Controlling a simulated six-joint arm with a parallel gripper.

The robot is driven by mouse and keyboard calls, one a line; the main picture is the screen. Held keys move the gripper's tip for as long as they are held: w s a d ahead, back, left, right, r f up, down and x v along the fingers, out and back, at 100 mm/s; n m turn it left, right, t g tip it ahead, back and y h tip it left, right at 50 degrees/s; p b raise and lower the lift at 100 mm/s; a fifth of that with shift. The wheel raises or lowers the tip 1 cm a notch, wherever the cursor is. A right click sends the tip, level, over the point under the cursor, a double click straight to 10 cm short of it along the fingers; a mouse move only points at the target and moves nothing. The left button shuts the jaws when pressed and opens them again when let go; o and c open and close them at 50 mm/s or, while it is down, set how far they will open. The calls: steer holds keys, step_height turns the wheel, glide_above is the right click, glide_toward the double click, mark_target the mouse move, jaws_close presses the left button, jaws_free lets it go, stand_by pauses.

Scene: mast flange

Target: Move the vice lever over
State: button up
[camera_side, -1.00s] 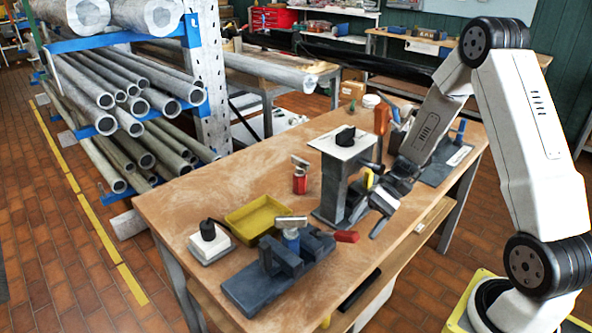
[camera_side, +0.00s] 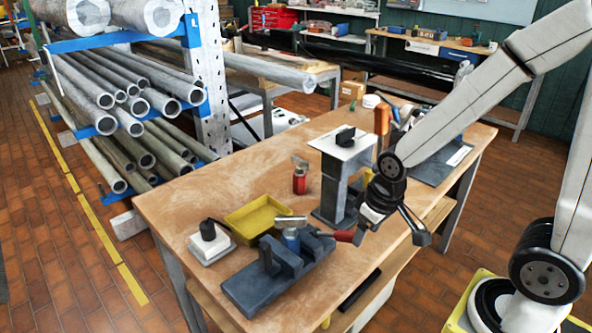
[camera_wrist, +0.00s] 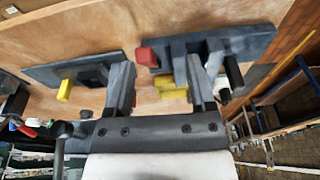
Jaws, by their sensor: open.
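The vice (camera_side: 290,270) is a dark blue-grey block on the near end of the bench, with a metal cylinder on it. Its lever ends in a red grip (camera_side: 343,236) that points right. In the wrist view the red grip (camera_wrist: 146,57) shows between the two fingers, nearer the left one, beside the vice body (camera_wrist: 240,45). My gripper (camera_side: 389,236) is open and empty, just right of the red grip, with its fingers spread. My gripper (camera_wrist: 160,75) also shows in the wrist view. I cannot tell whether a finger touches the grip.
A grey stand with a white top plate (camera_side: 345,145) rises close behind my gripper. A yellow tray (camera_side: 258,217), a white block with a black knob (camera_side: 210,242) and a red canister (camera_side: 299,181) stand left. The wooden bench top (camera_side: 200,190) is clear at the left.

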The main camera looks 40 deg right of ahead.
steer(key=shift+a+r, duration=0.2)
steer(key=shift+r, duration=0.15)
